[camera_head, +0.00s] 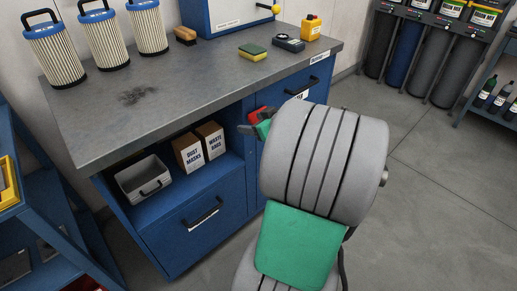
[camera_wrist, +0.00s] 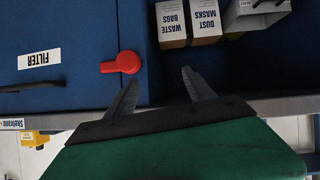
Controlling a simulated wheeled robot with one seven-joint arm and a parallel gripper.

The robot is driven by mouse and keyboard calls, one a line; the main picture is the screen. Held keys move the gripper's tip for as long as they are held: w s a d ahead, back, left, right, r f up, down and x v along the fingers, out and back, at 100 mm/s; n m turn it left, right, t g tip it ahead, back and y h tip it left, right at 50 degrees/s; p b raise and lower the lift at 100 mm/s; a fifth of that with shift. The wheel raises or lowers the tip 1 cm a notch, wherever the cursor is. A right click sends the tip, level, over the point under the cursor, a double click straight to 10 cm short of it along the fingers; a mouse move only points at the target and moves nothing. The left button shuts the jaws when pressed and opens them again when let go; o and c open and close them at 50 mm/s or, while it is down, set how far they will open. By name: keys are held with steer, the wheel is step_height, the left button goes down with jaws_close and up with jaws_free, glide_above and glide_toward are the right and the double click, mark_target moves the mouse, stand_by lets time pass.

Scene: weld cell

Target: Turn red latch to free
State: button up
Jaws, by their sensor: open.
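The red latch (camera_wrist: 122,63) is on the blue cabinet front. In the wrist view, which is upside down, its round end is near the door edge and its short lever points left, roughly level, towards the FILTER label (camera_wrist: 39,60). In the head view the red latch (camera_head: 261,113) shows just above my gripper, partly covered. My gripper (camera_wrist: 160,90) is open and empty, its two dark fingers apart. The latch is ahead of and left of the nearer left finger in the wrist view, not between the fingers. Contact is not visible.
The grey worktop (camera_head: 200,85) overhangs the cabinet close to my gripper. An open shelf holds a dust masks box (camera_head: 188,152), a waste bags box (camera_head: 211,140) and a grey bin (camera_head: 145,178). A blue rack (camera_head: 40,220) stands left. Floor is clear at right.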

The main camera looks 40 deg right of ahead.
steer(key=t+h+b, duration=0.1)
glide_toward(257, 120)
steer(key=w+f, duration=0.1)
steer(key=shift+m, duration=0.3)
steer(key=x, duration=0.7)
steer(key=shift+w+r+b, duration=0.2)
steer(key=shift+w+b, duration=0.15)
steer(key=shift+c, duration=0.5)
steer(key=shift+d, duration=0.1)
jaws_close()
